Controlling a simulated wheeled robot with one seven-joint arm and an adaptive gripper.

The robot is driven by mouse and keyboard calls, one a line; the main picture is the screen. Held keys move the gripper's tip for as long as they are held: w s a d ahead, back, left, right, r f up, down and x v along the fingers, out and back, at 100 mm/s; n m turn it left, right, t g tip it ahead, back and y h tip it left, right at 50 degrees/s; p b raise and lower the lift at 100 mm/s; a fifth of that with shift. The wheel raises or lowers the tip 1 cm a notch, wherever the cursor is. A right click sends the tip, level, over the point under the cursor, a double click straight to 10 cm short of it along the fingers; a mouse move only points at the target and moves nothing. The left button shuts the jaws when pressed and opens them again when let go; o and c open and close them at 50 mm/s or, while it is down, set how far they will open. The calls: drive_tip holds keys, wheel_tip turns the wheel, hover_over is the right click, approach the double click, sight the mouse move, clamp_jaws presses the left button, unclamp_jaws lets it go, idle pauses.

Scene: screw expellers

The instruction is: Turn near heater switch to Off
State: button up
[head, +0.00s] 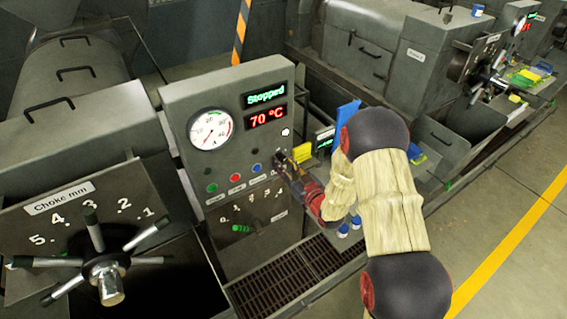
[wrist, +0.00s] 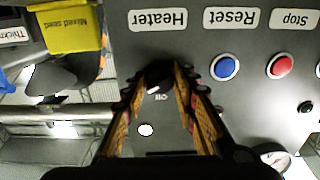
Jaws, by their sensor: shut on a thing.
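The near heater switch (wrist: 158,84) is a dark knob just by the "Heater" label in the wrist view, where the label appears upside down. An "Off" mark shows beside it. My gripper (wrist: 163,76) has its two fingers on either side of the knob and is shut on it. The fingers cover much of the knob, so its exact angle is hard to tell. In the head view my gripper (head: 284,164) reaches the right side of the grey control panel (head: 180,108), and the switch is mostly hidden there.
Blue (wrist: 224,67) and red (wrist: 280,65) buttons sit close beside the switch. The panel displays (head: 265,107) read "Stopped" and 70 °C. A yellow bin (wrist: 72,28) labelled "Mixed seed" stands near the panel's edge. The choke handle (head: 105,275) is at the lower left.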

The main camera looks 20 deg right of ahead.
drive_tip(key=shift+f+n+b, duration=0.15)
drive_tip(key=shift+n+b, duration=0.25)
drive_tip(key=shift+b, duration=0.55)
drive_tip(key=shift+c, duration=0.3)
drive_tip(key=n+b, duration=0.2)
drive_tip(key=b, duration=0.2)
drive_tip(key=shift+f, duration=0.15)
drive_tip(key=n+b, duration=0.9)
drive_tip(key=b, duration=0.7)
drive_tip(key=shift+r, duration=0.2)
drive_tip(key=shift+d+b, duration=0.1)
drive_tip(key=shift+b, duration=0.35)
drive_tip(key=o, duration=1.1)
drive_tip(key=shift+r, duration=0.1)
drive_tip(key=shift+o, duration=0.3)
